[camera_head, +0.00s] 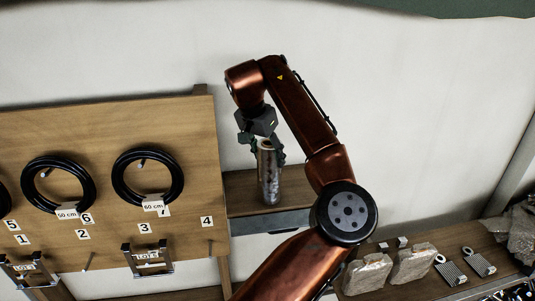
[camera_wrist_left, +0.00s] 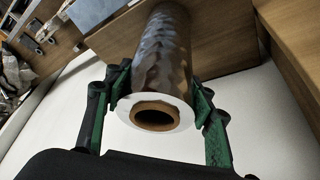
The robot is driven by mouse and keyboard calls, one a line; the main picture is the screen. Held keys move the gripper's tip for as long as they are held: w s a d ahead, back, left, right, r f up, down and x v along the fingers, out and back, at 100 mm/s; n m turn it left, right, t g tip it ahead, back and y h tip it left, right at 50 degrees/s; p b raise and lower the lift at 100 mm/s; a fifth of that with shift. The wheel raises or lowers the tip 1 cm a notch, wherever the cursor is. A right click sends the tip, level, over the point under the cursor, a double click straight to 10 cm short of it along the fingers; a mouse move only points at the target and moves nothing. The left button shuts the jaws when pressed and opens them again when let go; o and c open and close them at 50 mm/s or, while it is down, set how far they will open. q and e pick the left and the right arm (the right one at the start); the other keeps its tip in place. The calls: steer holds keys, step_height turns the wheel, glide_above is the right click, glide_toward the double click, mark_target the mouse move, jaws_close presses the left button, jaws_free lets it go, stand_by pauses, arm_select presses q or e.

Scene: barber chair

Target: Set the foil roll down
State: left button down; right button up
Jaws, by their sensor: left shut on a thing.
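The foil roll (camera_head: 270,178) is a shiny silver cylinder, held nearly upright in the head view. My left gripper (camera_head: 265,150) is shut on its upper end, with the fingers on either side. In the left wrist view the foil roll (camera_wrist_left: 163,50) points away from me, its white end and brown cardboard core facing the camera between the green-padded fingers (camera_wrist_left: 158,98). Its lower end overlaps the wooden shelf (camera_head: 245,190) in the head view. I cannot tell whether it touches the shelf. My right gripper is not in view.
A wooden pegboard (camera_head: 110,120) with black cable coils (camera_head: 148,177) and numbered labels stands to the left. A wooden counter (camera_head: 405,285) at the lower right bears wrapped packages (camera_head: 412,264) and metal parts (camera_head: 479,262). The shelf is bare on both sides of the roll.

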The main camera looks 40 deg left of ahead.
mark_target(264, 146)
arm_select(q)
steer(key=c, duration=1.3)
jaws_free()
steer(key=shift+w+f, duration=0.15)
steer(key=shift+w, duration=0.25)
steer(key=o, duration=0.4)
steer(key=shift+s+r, duration=0.25)
steer(key=shift+s, duration=0.45)
steer(key=shift+w+f, duration=0.1)
steer(key=shift+w, duration=0.35)
steer(key=b+v, duration=0.1)
steer(key=v, duration=0.3)
steer(key=shift+s+a+b, duration=0.1)
steer(key=shift+s+b, duration=0.25)
steer(key=v, duration=0.8)
steer(key=shift+w+b, duration=0.15)
steer(key=shift+b, duration=0.15)
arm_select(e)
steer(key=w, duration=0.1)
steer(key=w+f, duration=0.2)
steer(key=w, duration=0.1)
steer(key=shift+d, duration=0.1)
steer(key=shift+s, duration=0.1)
